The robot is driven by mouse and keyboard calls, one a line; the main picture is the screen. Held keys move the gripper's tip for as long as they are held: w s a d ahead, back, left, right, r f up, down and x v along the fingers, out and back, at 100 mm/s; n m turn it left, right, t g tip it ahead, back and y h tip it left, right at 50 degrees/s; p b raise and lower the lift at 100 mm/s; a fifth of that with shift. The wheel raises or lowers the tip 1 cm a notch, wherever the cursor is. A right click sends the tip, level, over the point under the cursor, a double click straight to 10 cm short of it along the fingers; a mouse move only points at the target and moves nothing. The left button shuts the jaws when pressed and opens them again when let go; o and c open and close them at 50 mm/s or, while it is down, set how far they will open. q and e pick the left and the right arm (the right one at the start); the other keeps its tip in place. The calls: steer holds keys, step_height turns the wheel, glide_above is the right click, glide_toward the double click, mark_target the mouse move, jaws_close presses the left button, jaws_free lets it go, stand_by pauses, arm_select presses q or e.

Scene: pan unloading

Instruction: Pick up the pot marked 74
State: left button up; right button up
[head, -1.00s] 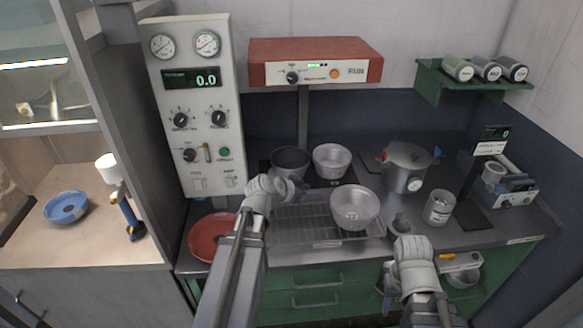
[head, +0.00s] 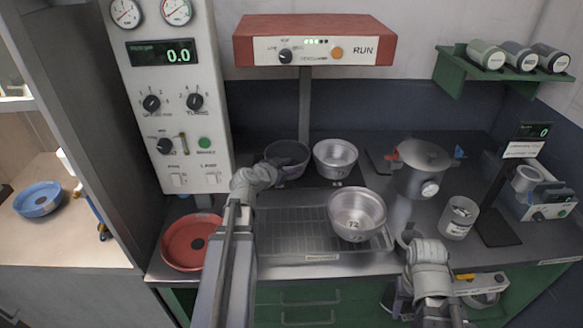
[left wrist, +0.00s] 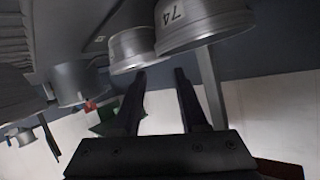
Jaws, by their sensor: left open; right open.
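The pot marked 74 (left wrist: 205,24) shows its label in the left wrist view, at the upper right. It appears to be the dark grey round pot (head: 288,152) at the back left of the counter in the head view. My left gripper (left wrist: 160,76) is open and empty, its fingers pointing towards the pots without holding one. In the head view my left gripper (head: 278,170) is at the near side of the dark pot, its fingers partly hidden. My right gripper (head: 393,296) hangs low at the counter's front, mostly hidden by its wrist.
A silver pot (head: 335,158) stands just right of the dark one. A pot marked 72 (head: 357,213) stands on the wire rack (head: 290,238). A lidded pot (head: 418,178) and a jar (head: 459,217) are right.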

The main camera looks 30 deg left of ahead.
arm_select(q)
steer(key=shift+w+f+b, duration=0.55)
steer(key=shift+w+f, duration=0.15)
steer(key=shift+w, duration=0.15)
steer(key=shift+w+f+b, duration=0.5)
steer(key=shift+w+f, duration=0.15)
steer(key=shift+w, duration=0.2)
steer(key=shift+w+d, duration=0.1)
steer(key=shift+w, duration=0.2)
steer(key=b+x, duration=0.1)
steer(key=x, duration=0.4)
steer(key=shift+r, duration=0.3)
arm_select(e)
steer(key=f, duration=0.2)
steer(key=w+f, duration=0.1)
steer(key=f, duration=0.1)
arm_select(q)
jaws_close()
